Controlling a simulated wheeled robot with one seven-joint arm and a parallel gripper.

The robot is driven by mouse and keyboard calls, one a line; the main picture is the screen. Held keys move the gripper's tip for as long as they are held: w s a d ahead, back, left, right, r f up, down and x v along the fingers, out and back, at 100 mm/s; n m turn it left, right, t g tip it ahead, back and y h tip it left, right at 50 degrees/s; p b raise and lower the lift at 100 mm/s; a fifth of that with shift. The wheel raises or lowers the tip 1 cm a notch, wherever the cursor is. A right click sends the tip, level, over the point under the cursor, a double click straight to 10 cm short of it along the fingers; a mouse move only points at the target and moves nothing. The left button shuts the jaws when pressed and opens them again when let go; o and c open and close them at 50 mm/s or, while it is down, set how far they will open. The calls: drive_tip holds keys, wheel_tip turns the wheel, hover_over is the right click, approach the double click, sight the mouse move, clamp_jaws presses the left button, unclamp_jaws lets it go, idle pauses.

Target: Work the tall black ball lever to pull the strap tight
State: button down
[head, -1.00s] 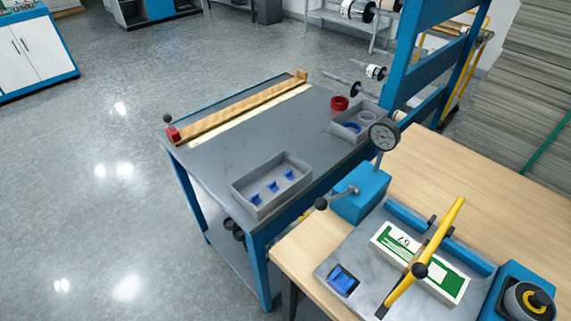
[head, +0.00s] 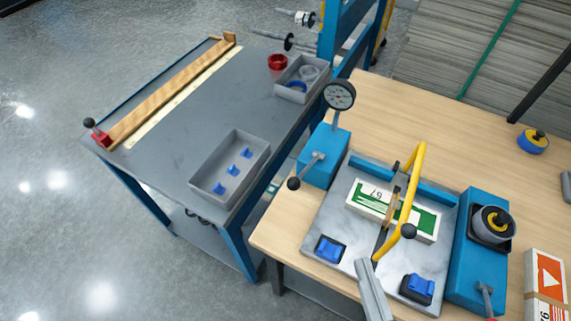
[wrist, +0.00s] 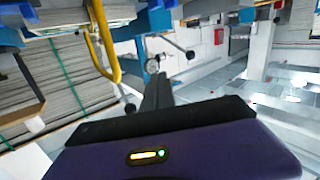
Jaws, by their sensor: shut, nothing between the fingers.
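A black ball lever (head: 294,183) sticks out from the blue box with the round dial gauge (head: 339,95). A yellow bent bar (head: 417,180) with its own black ball (head: 408,230) stands over a white and green pack (head: 365,197). A tan strap (head: 391,207) crosses the pack. My gripper (head: 364,266) reaches in from the bottom, below the yellow bar and apart from the gauge box's ball. In the wrist view, my gripper (wrist: 158,82) is shut and empty.
The marble plate (head: 325,221) carries two small blue-topped blocks (head: 330,249) (head: 417,288). A blue unit with a spool (head: 496,223) stands to the right, and an orange-and-white box (head: 546,285) beyond. A grey tray (head: 205,187) is on the left table.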

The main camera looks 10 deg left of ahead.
sight(293, 178)
drive_tip(key=w+a+r+g+h+p, duration=0.1)
drive_tip(key=w+a+r, duration=0.5)
drive_tip(key=w+a, duration=0.3)
drive_tip(key=w+a+r+g+h+p, duration=0.1)
drive_tip(key=w+a+r, duration=0.6)
drive_tip(key=a, duration=0.4)
drive_tip(key=s+d+f+m+g+h, duration=0.1)
drive_tip(key=s+d+m+g+h, duration=0.3)
drive_tip(key=m+h, duration=0.2)
drive_tip(key=shift+s+d+f, duration=0.3)
drive_tip(key=shift+d+f, duration=0.05)
drive_tip(key=shift+w+d+f+p, duration=0.3)
drive_tip(key=shift+w+f, duration=0.45)
drive_tip(key=shift+f, duration=0.6)
drive_tip(key=shift+w+d+f+p, duration=0.25)
drive_tip(key=shift+w+f, duration=0.45)
drive_tip(key=shift+f, duration=0.7)
drive_tip(key=shift+w+d+f+p, duration=0.25)
drive_tip(key=shift+w+f, duration=0.5)
drive_tip(key=shift+f, duration=0.6)
